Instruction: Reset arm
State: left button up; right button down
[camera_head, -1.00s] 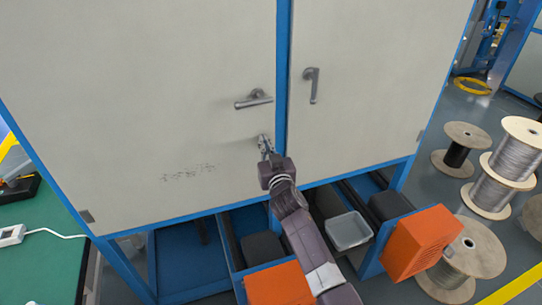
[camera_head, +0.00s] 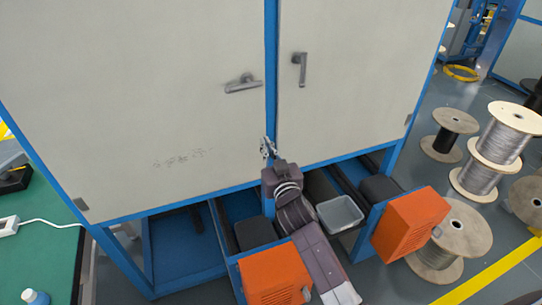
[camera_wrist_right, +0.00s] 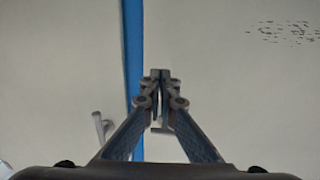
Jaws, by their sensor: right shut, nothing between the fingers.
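My right gripper (camera_head: 268,148) is in front of the white cabinet, near the blue post between its two doors. In the right wrist view the right gripper (camera_wrist_right: 160,76) has its fingers together with nothing between them. The left door (camera_head: 140,80) has a roughly horizontal lever handle (camera_head: 243,84). The right door (camera_head: 360,70) has a handle (camera_head: 300,68) hanging down. Both doors look closed. The gripper is below both handles and apart from them. In the wrist view a handle (camera_wrist_right: 101,127) shows at the lower left, beyond the fingers. My left gripper is not in view.
Below the cabinet are orange boxes (camera_head: 276,274) and (camera_head: 410,222), and a grey bin (camera_head: 340,214). Cable spools (camera_head: 452,240) stand on the floor at the right. A green table (camera_head: 50,258) with a white bottle (camera_head: 35,298) is at the left.

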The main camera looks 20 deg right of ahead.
jog(key=s+d+f+g, duration=0.1)
jog(key=s+f+g, duration=0.4)
jog(key=s, duration=0.4)
jog(key=s+d+f+g, duration=0.2)
jog(key=s+f, duration=0.6)
jog(key=s, duration=0.2)
jog(key=s+a+f+n+g+y, duration=0.1)
jog(key=s+a+f+g, duration=0.2)
jog(key=s, duration=0.9)
jog(key=s+a+f+n+g, duration=0.1)
jog(key=s+f+n+g, duration=0.2)
jog(key=s, duration=0.8)
notch_tip(320, 180, down, 28)
jog(key=s+m+g+b, duration=0.1)
jog(key=s+g+b, duration=0.1)
jog(key=g+b, duration=0.1)
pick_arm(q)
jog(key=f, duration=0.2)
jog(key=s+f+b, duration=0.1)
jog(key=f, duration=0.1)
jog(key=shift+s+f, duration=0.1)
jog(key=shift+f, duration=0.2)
pick_arm(e)
jog(key=s+d+f, duration=0.1)
jog(key=s+f, duration=0.7)
jog(key=f, duration=0.1)
jog(key=s+d+f+g, duration=0.1)
jog(key=s+d+f, duration=0.1)
jog(key=s+f, duration=0.7)
jog(key=shift+d, duration=0.25)
